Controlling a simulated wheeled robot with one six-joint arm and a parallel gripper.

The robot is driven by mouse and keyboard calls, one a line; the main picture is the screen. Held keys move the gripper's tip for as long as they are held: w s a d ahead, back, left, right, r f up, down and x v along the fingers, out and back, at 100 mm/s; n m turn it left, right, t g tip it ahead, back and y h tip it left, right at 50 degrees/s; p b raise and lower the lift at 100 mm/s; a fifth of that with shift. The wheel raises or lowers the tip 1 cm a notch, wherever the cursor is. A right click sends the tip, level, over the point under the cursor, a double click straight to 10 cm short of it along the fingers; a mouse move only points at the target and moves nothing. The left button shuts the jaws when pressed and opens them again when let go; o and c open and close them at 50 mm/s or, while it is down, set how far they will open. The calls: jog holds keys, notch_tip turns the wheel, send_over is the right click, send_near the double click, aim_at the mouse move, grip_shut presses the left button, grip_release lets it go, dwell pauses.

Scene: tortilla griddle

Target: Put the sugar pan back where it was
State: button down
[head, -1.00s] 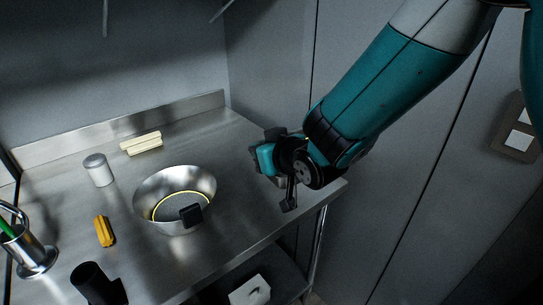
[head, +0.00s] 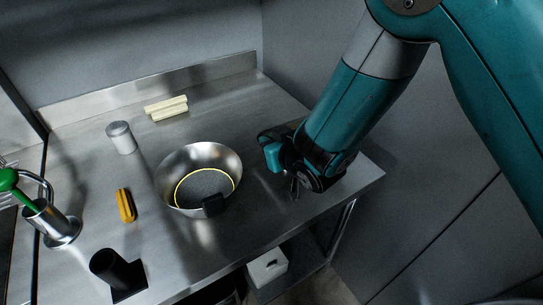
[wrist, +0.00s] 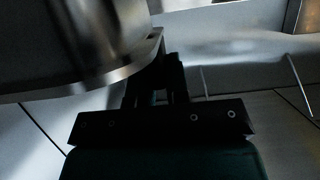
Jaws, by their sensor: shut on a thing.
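A smooth metal vessel with a flat rim, which I take for the sugar pan (wrist: 75,45), fills the upper left of the wrist view. My gripper (wrist: 160,82) is shut, with its black fingers at the right end of that rim. In the head view my gripper (head: 293,185) is at the right part of the steel table, and what it holds is hidden behind my wrist. A wide metal bowl (head: 170,165) with a yellow ring inside and a black block at its front stands to its left, apart from it in that view.
On the steel table (head: 265,215) are a grey canister (head: 121,138), pale bars (head: 166,108), an orange-yellow bar (head: 125,205), a black cup-like holder (head: 112,268) and a metal holder with a green-topped tool (head: 52,222). A white box (head: 267,267) is below. A wall rises behind.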

jog(key=shift+f+p, duration=0.3)
jog(key=shift+f, duration=2.75)
jog(key=c, duration=1.1)
grip_release()
